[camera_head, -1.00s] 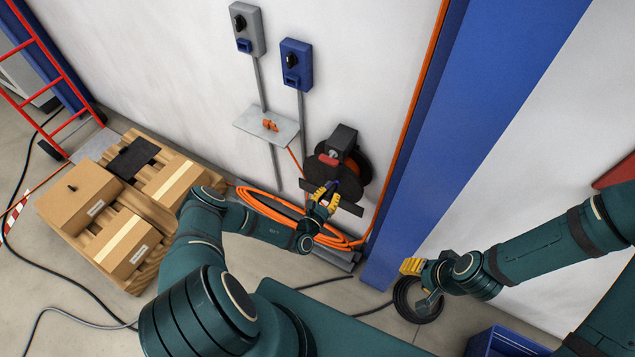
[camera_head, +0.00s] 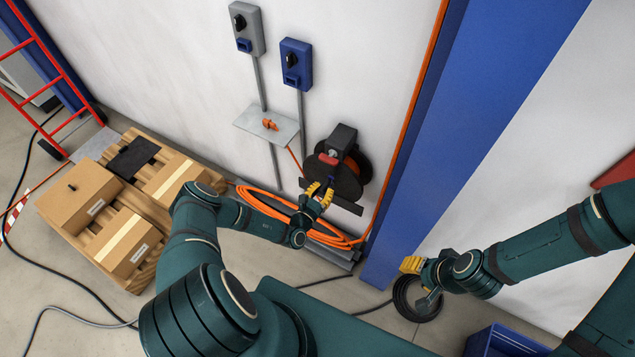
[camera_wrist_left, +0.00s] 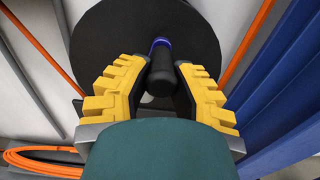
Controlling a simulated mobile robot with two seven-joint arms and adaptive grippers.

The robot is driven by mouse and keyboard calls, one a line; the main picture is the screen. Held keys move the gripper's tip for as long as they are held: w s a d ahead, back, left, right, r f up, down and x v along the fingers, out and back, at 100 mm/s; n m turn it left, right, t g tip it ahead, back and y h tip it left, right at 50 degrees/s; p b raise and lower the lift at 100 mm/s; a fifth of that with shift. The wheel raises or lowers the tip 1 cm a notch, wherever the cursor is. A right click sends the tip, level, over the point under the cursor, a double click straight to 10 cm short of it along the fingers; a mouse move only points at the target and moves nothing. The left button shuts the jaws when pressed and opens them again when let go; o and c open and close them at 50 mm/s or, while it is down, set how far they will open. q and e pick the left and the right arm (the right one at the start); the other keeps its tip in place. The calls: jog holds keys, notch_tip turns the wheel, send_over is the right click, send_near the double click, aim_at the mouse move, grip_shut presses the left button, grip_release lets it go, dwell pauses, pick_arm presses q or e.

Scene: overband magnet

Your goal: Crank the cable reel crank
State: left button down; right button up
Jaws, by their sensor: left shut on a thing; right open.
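The cable reel (camera_head: 352,172) is mounted low on the wall, with a black disc, a dark box on top and a red part. In the left wrist view its black disc (camera_wrist_left: 120,40) fills the upper middle. The crank's black handle (camera_wrist_left: 162,76), with a blue collar at its far end, lies between the yellow fingers of my left gripper (camera_wrist_left: 160,85). My left gripper, which also shows in the head view (camera_head: 319,192), is shut on this handle at the reel's lower left. My right gripper (camera_head: 411,265) is open and empty, away to the right of the reel.
Orange cable (camera_head: 270,204) lies coiled below the reel. A blue pillar (camera_head: 440,130) stands right of it. A pallet with cardboard boxes (camera_head: 78,198) is at the left. A black coil (camera_head: 417,300) and a blue crate (camera_head: 500,342) lie at the lower right.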

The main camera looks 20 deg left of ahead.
pick_arm(q)
jog(key=shift+a, duration=0.35)
jog(key=c, duration=0.6)
grip_release()
jog(key=shift+w+a, duration=0.1)
jog(key=shift+s+a+p, duration=0.2)
jog(key=shift+s+p, duration=0.95)
jog(key=shift+s, duration=1.9)
jog(key=o, duration=0.6)
